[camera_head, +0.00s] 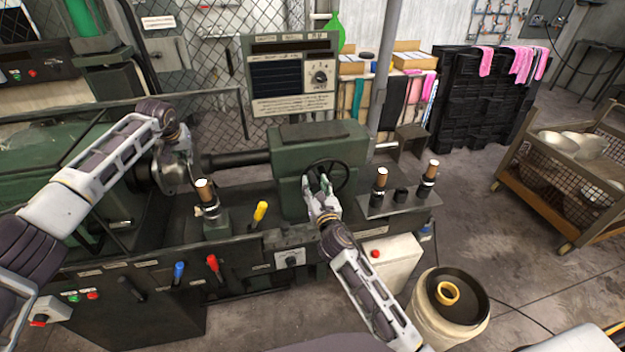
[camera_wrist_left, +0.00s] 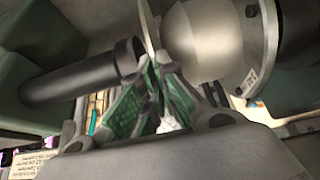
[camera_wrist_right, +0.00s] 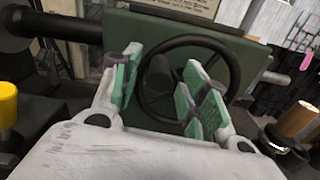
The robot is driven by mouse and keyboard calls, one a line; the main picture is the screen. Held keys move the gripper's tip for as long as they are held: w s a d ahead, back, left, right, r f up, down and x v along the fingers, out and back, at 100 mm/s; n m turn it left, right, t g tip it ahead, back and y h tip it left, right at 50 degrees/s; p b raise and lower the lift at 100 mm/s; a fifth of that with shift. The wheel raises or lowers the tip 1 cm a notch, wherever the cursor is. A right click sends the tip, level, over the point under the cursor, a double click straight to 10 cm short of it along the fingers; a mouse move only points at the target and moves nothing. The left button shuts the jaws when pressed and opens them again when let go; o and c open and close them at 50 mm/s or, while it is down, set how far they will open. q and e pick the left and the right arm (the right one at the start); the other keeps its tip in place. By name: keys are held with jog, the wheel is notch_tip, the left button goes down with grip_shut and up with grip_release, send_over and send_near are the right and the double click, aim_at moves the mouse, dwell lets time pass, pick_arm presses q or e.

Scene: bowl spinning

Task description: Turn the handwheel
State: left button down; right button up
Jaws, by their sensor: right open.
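The black handwheel (camera_head: 345,181) is on the front of the green tailstock (camera_head: 318,138). My right gripper (camera_head: 321,186) is in front of it. In the right wrist view my right gripper (camera_wrist_right: 163,84) is open, with green-padded fingers on either side of the hub (camera_wrist_right: 158,74); the wheel's rim (camera_wrist_right: 190,40) arcs behind and between them. I cannot tell if they touch the rim. My left gripper (camera_head: 178,150) is at the metal bowl by the spindle. In the left wrist view its fingertips (camera_wrist_left: 158,68) close on the thin rim of the shiny bowl (camera_wrist_left: 208,40).
Wooden-topped posts (camera_head: 380,182) stand on a shelf right of the handwheel. A yellow-handled lever (camera_head: 260,211) rises left of my right gripper. A bucket (camera_head: 450,300) is at lower right. A wire cart (camera_head: 570,165) holds several metal bowls.

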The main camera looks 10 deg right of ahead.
aim_at(312, 179)
jog(key=shift+w, duration=1.75)
grip_shut()
